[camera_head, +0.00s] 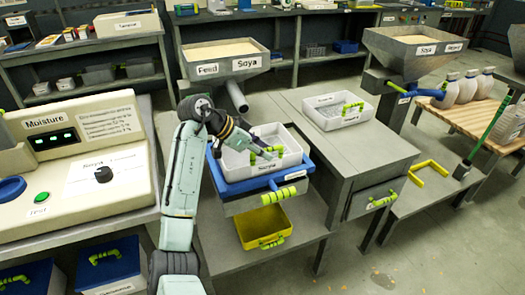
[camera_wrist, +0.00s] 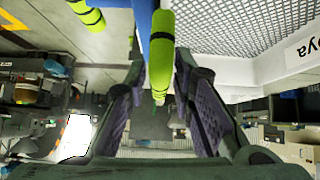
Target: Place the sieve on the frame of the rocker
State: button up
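The white sieve (camera_head: 292,158) is a shallow tray with a label on its front and sits over the blue frame (camera_head: 232,188) of the rocker in the head view. Whether it is fully seated is hard to tell. My gripper (camera_head: 258,150) is low over the inside of the sieve, beside a green handle (camera_head: 268,150). In the wrist view, my gripper (camera_wrist: 160,100) has its two purple-padded fingers apart. A green grip (camera_wrist: 160,55) reaches between them, with gaps visible on both sides. White mesh (camera_wrist: 220,25) with a partly visible "Soya" label is at the right.
A second white tray (camera_head: 322,118) with a green handle stands on the grey table behind right. A yellow bin (camera_head: 262,226) is below the rocker. A feed hopper (camera_head: 222,58) is behind, and a moisture meter (camera_head: 75,150) is at left. Open floor lies at lower right.

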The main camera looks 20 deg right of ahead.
jog(key=shift+o, duration=0.7)
jog(key=shift+a+r, duration=0.1)
